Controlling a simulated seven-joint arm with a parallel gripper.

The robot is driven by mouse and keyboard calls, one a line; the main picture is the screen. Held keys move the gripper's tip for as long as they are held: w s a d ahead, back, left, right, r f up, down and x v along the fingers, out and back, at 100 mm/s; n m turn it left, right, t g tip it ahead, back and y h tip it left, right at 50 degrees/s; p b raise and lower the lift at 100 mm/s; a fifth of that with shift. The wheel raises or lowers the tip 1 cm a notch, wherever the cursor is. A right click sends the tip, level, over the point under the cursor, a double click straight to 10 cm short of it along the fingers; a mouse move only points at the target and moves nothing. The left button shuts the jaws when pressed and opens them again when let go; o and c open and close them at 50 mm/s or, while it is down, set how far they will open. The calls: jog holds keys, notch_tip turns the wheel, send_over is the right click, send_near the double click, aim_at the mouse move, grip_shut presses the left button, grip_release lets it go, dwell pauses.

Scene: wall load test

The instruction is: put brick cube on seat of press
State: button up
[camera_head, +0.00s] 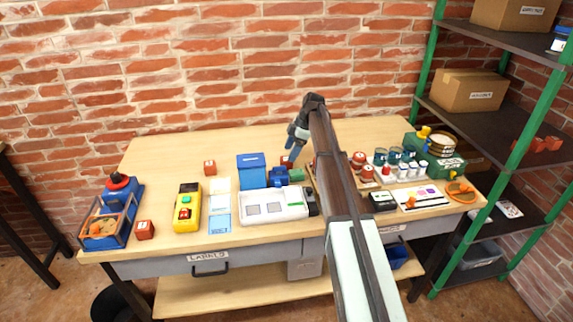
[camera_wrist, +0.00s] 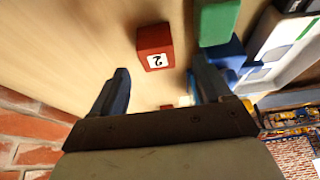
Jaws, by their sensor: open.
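A red brick cube (camera_head: 286,161) lies on the table just below my gripper (camera_head: 291,153). In the wrist view, a red cube with a white "2" label (camera_wrist: 155,47) lies beyond and roughly between the fingertips of my gripper (camera_wrist: 161,78). The jaws are open and empty, apart from this cube. The wrist view shows the green block (camera_wrist: 217,20) and blue part (camera_wrist: 226,52) right of the cube.
More red cubes lie at left, one at the back (camera_head: 210,168) and one in front (camera_head: 144,230). A blue box (camera_head: 251,171) and white panel (camera_head: 268,206) stand near the blue device. Cups and jars crowd the right. The brick wall (camera_head: 220,70) rises behind.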

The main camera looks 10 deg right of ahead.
aim_at(286, 159)
jog(key=shift+x, duration=2.85)
jog(key=shift+w, duration=0.15)
jog(key=c, duration=1.3)
jog(key=shift+o, duration=0.2)
notch_tip(286, 159, up, 9)
jog(key=shift+d+r, duration=0.1)
jog(key=shift+r, duration=0.45)
